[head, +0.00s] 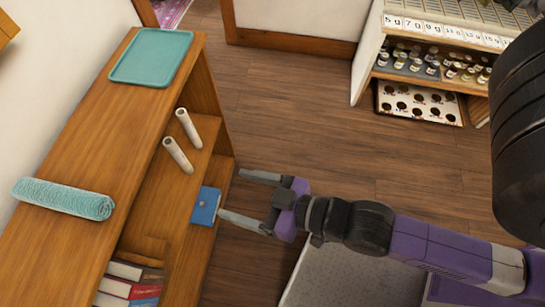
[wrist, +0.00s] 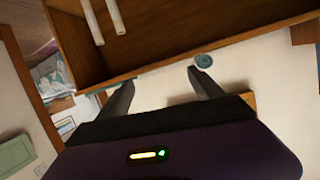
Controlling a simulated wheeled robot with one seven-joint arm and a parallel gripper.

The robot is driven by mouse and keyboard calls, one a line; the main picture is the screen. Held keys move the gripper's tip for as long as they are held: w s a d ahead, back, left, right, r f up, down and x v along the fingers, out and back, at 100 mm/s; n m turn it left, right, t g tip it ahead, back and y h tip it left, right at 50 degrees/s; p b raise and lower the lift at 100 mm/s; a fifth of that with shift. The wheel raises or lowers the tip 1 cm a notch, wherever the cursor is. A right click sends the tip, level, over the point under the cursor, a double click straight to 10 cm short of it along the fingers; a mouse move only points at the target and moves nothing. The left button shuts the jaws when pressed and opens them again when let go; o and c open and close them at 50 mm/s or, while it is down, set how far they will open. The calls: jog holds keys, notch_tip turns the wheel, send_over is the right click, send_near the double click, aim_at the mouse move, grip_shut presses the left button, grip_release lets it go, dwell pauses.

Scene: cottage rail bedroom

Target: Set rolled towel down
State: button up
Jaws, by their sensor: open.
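The rolled towel (head: 63,198) is a teal, fluffy roll. It lies on the wooden top of the shelf unit (head: 110,125) at the left in the head view, apart from my gripper. My gripper (head: 252,199) is open and empty, with its two fingers spread, to the right of the shelf unit's open front. In the wrist view, both fingers of my gripper (wrist: 158,80) show apart with nothing between them. I cannot make out the rolled towel for sure in the wrist view.
A teal tray (head: 151,57) lies on the far end of the shelf top. Two pale cylinders (head: 178,155), a blue box (head: 205,206) and several books (head: 125,285) are inside the shelf unit. A rack of small bottles (head: 430,65) stands at the back right. Wooden floor (head: 300,120) between is clear.

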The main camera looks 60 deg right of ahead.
jog(key=shift+o, duration=0.2)
jog(key=s+d+r, duration=0.1)
jog(key=s, duration=0.4)
jog(key=s+d+r+h, duration=0.1)
jog(key=s+d+r, duration=0.1)
jog(key=s, duration=0.3)
jog(key=shift+s+d+r+h, duration=0.2)
jog(key=shift+s+r+h, duration=0.1)
jog(key=shift+o, duration=0.2)
jog(key=shift+s+r, duration=0.25)
